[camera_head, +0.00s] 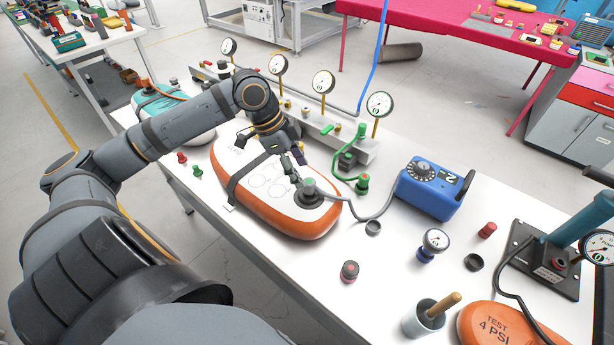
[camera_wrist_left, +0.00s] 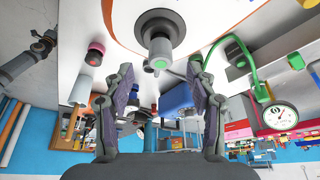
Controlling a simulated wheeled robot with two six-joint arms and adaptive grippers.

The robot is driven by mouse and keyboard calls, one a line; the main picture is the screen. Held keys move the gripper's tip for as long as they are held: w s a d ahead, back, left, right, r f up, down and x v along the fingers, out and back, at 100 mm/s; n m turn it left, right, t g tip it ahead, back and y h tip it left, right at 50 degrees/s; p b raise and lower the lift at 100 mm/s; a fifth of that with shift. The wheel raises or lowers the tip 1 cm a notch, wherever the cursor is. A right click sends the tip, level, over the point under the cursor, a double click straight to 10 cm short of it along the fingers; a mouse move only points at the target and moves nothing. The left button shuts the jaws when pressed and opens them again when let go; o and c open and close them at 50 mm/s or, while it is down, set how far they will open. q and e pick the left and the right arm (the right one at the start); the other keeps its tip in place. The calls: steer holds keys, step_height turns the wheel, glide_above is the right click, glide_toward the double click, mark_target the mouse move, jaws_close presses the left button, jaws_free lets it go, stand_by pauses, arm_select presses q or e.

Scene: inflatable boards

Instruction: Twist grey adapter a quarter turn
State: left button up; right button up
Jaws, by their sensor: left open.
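The grey adapter (camera_head: 309,190) stands upright on the dark round valve of an orange-sided white board (camera_head: 262,217). A grey hose (camera_head: 352,211) runs from it to the blue pump box (camera_head: 430,188). My left gripper (camera_head: 295,169) is just above and beside the adapter. Its fingers (camera_wrist_left: 160,85) are spread with nothing between them, and the adapter appears beyond the tips. My right gripper (camera_wrist_left: 43,42) seems to show small at the left of the wrist view; its jaws are unclear.
A black strap (camera_head: 246,178) crosses the board. Behind it stands a grey manifold with several gauges (camera_head: 323,82) and a green hose (camera_head: 340,175). A red-black cap (camera_head: 349,270), a blue gauge (camera_head: 434,243) and a cup (camera_head: 424,318) stand in front and to the right.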

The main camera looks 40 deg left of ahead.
mark_target(307, 181)
arm_select(q)
steer(key=x, duration=0.4)
steer(key=shift+w+d+f, duration=0.1)
steer(key=shift+w+f, duration=0.05)
steer(key=shift+f, duration=0.05)
steer(key=shift+d+f, duration=0.15)
steer(key=shift+f, duration=0.35)
arm_select(e)
steer(key=shift+s+f, duration=0.2)
steer(key=shift+s, duration=0.8)
steer(key=shift+w, duration=0.1)
